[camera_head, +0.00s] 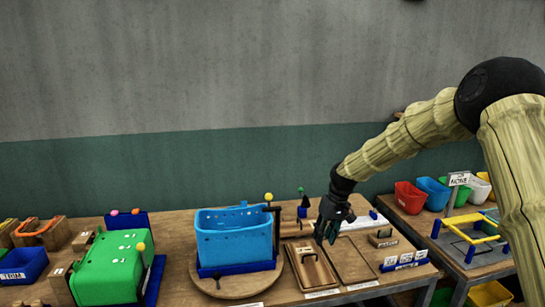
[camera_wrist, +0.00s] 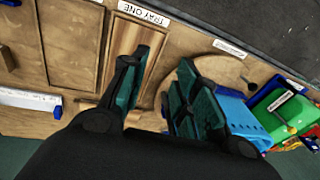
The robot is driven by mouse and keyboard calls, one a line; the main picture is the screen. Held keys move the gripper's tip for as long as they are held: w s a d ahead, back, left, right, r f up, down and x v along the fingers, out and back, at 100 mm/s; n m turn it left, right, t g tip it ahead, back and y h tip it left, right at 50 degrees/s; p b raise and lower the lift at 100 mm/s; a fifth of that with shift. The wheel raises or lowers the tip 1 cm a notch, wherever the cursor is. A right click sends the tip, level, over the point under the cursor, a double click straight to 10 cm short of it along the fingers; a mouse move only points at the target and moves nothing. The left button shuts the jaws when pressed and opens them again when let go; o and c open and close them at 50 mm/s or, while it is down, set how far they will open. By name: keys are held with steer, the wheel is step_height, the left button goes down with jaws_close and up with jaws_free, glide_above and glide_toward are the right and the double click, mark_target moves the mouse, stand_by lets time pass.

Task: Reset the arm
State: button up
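My arm reaches in from the right in the head view. My gripper (camera_head: 330,224) points down above the wooden bench, over the back of the two wooden trays. The tray labelled TRAY ONE (camera_wrist: 150,62) shows behind and between the fingers. In the head view the left wooden tray (camera_head: 308,268) and the right wooden tray (camera_head: 347,262) lie below the gripper.
A side table at right holds coloured bins (camera_head: 410,197) and a yellow-and-blue frame (camera_head: 470,240). The space above the bench is mostly free.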

step_height(320, 180, down, 14)
steer(key=s+b, duration=0.1)
steer(key=s, duration=0.1)
steer(key=s+a+f+m+b, duration=0.1)
steer(key=s+f+b, duration=0.1)
steer(key=s+f, duration=1.3)
steer(key=s+d+f+m+b, duration=0.1)
steer(key=s+f, duration=0.6)
steer(key=s, duration=0.3)
steer(key=s+d+f+m+b, duration=0.1)
steer(key=s+f+b, duration=0.1)
steer(key=s+f, duration=0.55)
steer(key=s+d+h, duration=0.1)
steer(key=s+d, duration=0.1)
steer(key=s, duration=0.8)
steer(key=s+d+h+b, duration=0.1)
steer(key=s+d, duration=0.1)
steer(key=s, duration=0.9)
steer(key=shift+s+d+r+m, duration=0.15)
steer(key=shift+d+m, duration=0.05)
steer(key=shift+m, duration=0.1)
steer(key=shift+w+a, duration=0.1)
steer(key=shift+w, duration=0.1)
